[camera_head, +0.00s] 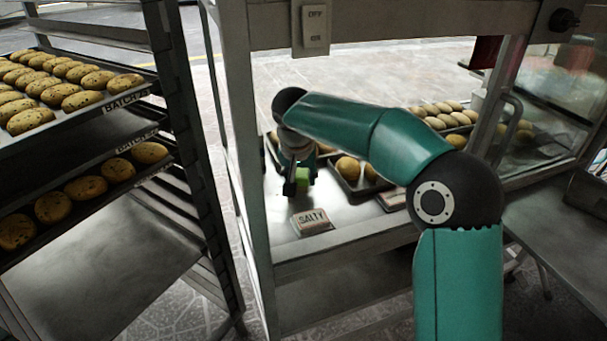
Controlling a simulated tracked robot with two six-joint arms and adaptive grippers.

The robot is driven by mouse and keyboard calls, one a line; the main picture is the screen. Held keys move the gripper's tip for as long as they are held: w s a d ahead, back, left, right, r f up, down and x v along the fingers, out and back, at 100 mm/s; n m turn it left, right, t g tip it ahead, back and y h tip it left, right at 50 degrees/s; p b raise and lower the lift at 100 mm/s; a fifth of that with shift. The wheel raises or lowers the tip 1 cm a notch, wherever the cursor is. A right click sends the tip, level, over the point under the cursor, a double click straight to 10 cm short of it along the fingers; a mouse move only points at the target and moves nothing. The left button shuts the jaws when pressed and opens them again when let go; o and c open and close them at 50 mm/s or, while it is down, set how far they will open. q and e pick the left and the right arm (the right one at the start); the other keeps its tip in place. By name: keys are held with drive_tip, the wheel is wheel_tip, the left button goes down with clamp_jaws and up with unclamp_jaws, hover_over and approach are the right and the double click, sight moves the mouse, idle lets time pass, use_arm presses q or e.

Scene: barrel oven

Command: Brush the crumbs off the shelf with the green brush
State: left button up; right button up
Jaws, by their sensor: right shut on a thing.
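My right arm reaches from the lower right onto the metal shelf (350,216) of the cart. My right gripper (297,184) points down at the shelf's left part and is shut on the green brush (303,175). Only a small bright green part of the brush shows; the gripper hides the rest. I cannot tell whether the brush touches the shelf. Crumbs are too small to make out. My left gripper is not in view.
A sign reading "SALTY" (312,221) stands at the shelf's front edge, close to the gripper. Trays with rolls (348,168) stand behind and to the right. A cart post (240,140) rises at the left. A rack with trays of rolls (75,100) stands further left.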

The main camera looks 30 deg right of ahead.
drive_tip(key=shift+f+b, duration=0.75)
drive_tip(key=shift+f, duration=0.15)
idle(0.4)
